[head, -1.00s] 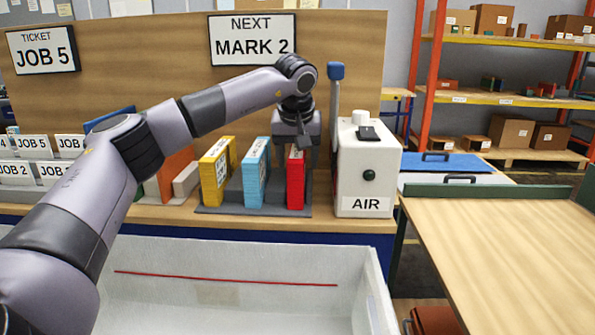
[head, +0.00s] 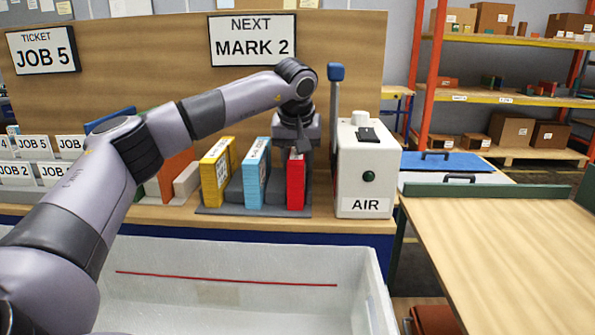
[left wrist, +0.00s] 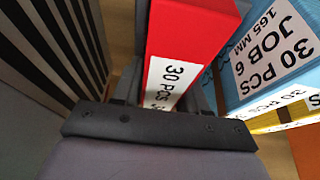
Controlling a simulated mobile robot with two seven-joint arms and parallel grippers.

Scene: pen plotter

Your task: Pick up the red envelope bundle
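The red envelope bundle (head: 296,184) stands upright at the right end of a grey rack (head: 240,211) on the bench. My left gripper (head: 298,150) is directly above it, pointing down, with its fingers around the bundle's top. In the left wrist view the red bundle (left wrist: 190,45), with its white "30 PCS" label, rises between the dark fingers. The fingers look apart, one on each side; contact is not clear. The bundle's lower part is hidden in that view. My right gripper is not in view.
A blue bundle (head: 256,172) and a yellow bundle (head: 217,173) stand left of the red one. The white AIR box (head: 367,180) with a lever is close on the right. A pale bin (head: 220,262) is in front of the bench. The wooden table (head: 510,250) at right is bare.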

